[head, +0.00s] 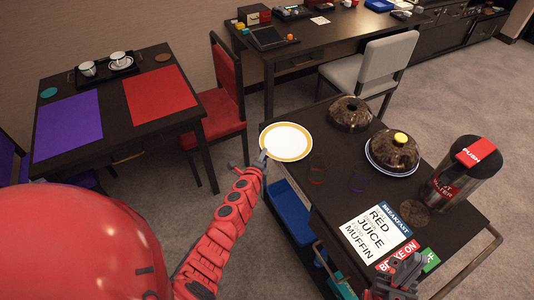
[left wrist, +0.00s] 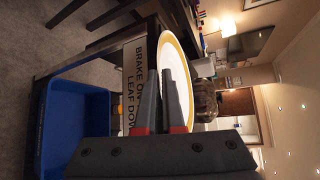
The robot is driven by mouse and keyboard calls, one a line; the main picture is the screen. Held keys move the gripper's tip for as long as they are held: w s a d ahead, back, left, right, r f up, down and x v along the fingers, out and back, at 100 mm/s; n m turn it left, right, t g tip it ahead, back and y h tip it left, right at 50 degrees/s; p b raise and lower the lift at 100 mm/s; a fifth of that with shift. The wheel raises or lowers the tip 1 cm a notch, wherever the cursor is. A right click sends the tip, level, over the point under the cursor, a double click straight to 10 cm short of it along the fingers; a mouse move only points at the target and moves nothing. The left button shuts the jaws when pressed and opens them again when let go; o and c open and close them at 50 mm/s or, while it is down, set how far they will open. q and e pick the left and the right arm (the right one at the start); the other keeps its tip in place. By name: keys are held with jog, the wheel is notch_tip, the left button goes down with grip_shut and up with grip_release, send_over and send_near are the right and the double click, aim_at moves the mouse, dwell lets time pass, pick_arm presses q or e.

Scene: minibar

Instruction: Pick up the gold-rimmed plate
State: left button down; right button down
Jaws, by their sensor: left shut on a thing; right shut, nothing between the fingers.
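The white gold-rimmed plate (head: 288,141) is at the far left corner of the dark cart. My left gripper (head: 262,159) is shut on the plate's near left edge. In the left wrist view the plate (left wrist: 175,48) rises beyond the two fingers (left wrist: 175,100), which overlap its rim. I cannot tell whether the plate touches the cart top or is just above it. My right gripper (head: 400,272) is shut and empty, low over the cart's near end by the signs.
A blue bin (head: 291,212) sits below. A table with purple (head: 68,124) and red (head: 160,94) mats stands left.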

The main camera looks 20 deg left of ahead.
pick_arm(q)
jog(key=shift+s+a, duration=0.15)
jog(key=shift+s, duration=0.05)
jog(key=c, duration=1)
grip_release()
jog(key=shift+o, duration=0.2)
jog(key=b+v, duration=0.1)
jog(key=v, duration=1.6)
jog(key=shift+s, duration=0.2)
